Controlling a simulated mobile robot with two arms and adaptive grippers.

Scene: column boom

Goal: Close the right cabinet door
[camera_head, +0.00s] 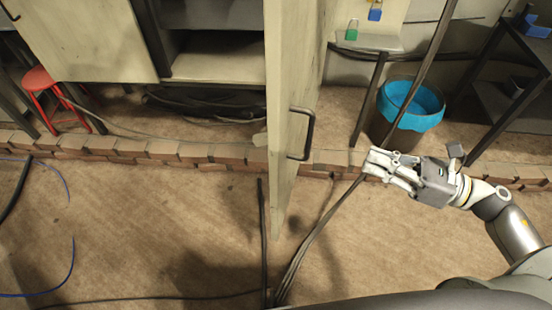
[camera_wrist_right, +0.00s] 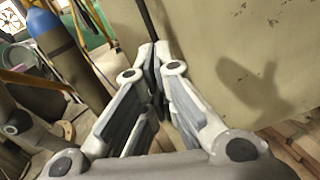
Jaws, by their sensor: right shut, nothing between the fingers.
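The right cabinet door (camera_head: 281,120) stands open, swung out toward me, seen nearly edge-on in the head view. Its dark handle (camera_head: 303,135) is on the side facing right. My right gripper (camera_head: 368,168) is shut and empty, to the right of the door and a little below the handle's height in the picture, apart from it. In the right wrist view the fingers (camera_wrist_right: 154,52) are together, and a pale door panel (camera_wrist_right: 245,60) fills the right side with the gripper's shadow on it. The cabinet's open interior (camera_head: 215,55) shows behind the door. My left gripper is out of view.
A low brick edging (camera_head: 190,152) runs across the floor below the cabinet. A blue-rimmed bin (camera_head: 410,105) and a small table (camera_head: 370,42) stand behind my right gripper. Dark cables (camera_head: 310,235) lie near the door. A red stool (camera_head: 40,80) is at left.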

